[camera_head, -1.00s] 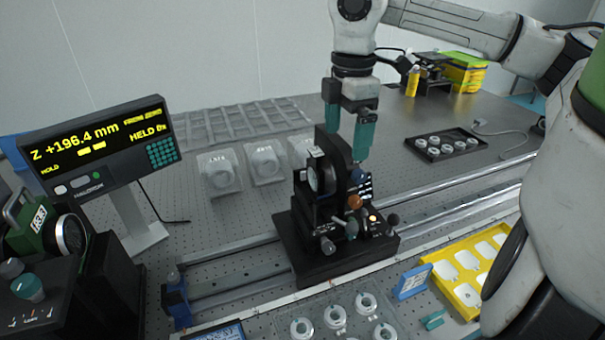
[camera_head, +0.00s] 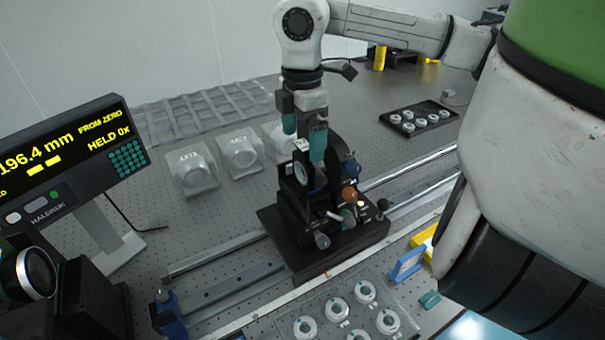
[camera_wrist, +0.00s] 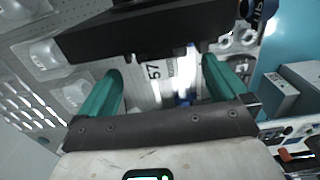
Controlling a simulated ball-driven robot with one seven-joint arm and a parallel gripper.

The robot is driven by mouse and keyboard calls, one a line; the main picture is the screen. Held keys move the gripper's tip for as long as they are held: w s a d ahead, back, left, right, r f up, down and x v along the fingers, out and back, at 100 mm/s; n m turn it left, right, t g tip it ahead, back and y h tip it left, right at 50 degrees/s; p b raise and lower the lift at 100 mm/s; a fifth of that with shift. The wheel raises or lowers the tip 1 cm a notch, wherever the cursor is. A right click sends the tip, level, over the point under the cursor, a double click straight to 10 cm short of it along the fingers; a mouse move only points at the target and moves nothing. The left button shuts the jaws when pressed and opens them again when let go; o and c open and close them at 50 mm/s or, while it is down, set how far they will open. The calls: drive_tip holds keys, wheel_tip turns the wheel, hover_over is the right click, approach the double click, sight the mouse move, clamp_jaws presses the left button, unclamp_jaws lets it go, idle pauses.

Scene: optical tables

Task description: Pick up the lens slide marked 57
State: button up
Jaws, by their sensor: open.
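The lens slide marked 57 (camera_wrist: 154,71) shows its pale plate with a black "57" in the wrist view, between my fingers. In the head view a small white tab (camera_head: 301,145) shows at the top of the black optical mount (camera_head: 325,205), probably the same slide. My gripper (camera_head: 304,143) has teal fingers and points down over the top of this mount. In the wrist view my gripper (camera_wrist: 166,84) is open, one finger to each side of the slide, with gaps visible. The slide's lower part is hidden by the mount.
The mount stands on a rail (camera_head: 225,290). A clear tray (camera_head: 345,315) of ring-shaped lenses lies in front, and a black tray (camera_head: 418,118) of lenses lies behind right. White clear-cased parts (camera_head: 240,153) stand left. A display (camera_head: 75,160) stands at far left.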

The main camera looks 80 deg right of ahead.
sight(303, 168)
wheel_tip(303, 168, down, 5)
drive_tip(key=shift+s+r+p, duration=0.1)
drive_tip(key=shift+p, duration=0.65)
drive_tip(key=shift+c, duration=0.2)
drive_tip(key=c, duration=1.5)
